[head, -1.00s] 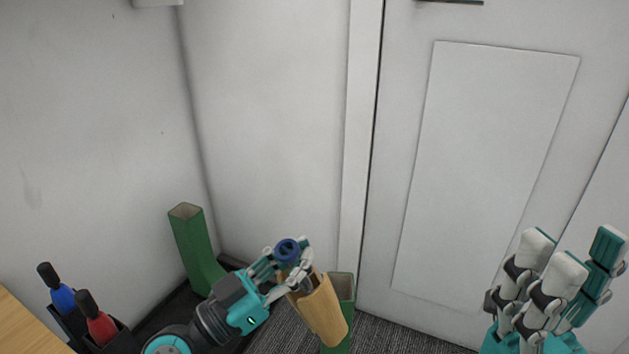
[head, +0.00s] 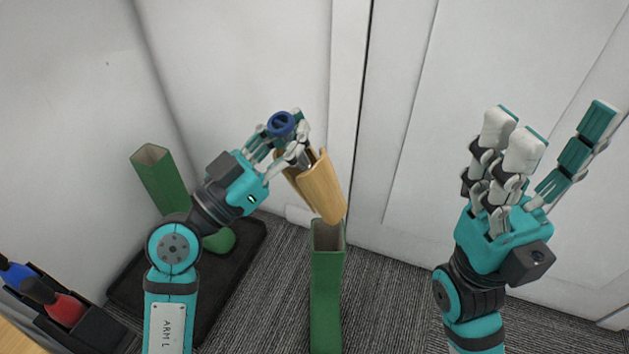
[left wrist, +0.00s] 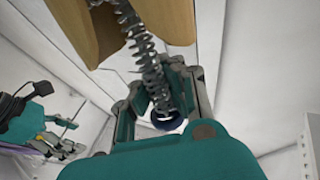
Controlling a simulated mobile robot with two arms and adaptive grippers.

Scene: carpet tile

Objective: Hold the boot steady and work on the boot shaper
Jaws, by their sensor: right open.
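The boot shaper has a wooden body (head: 318,188), a blue ring handle (head: 281,124) and, in the left wrist view, a metal coil (left wrist: 140,45). My left gripper (head: 285,142) is shut on the boot shaper near its handle and holds it tilted above a green boot (head: 327,285). The wood's lower end is at the boot's open top; I cannot tell if it touches. The boot stands upright on the carpet. A second green boot (head: 165,185) stands at the left. My right gripper (head: 540,140) is open and empty at the right, apart from the boot.
A black mat (head: 245,262) lies under the left boot. A black holder (head: 85,325) with a blue bottle (head: 15,275) and a red bottle (head: 65,310) is at the lower left. A white door (head: 500,120) and walls close the back. Carpet (head: 400,310) is free between boot and right arm.

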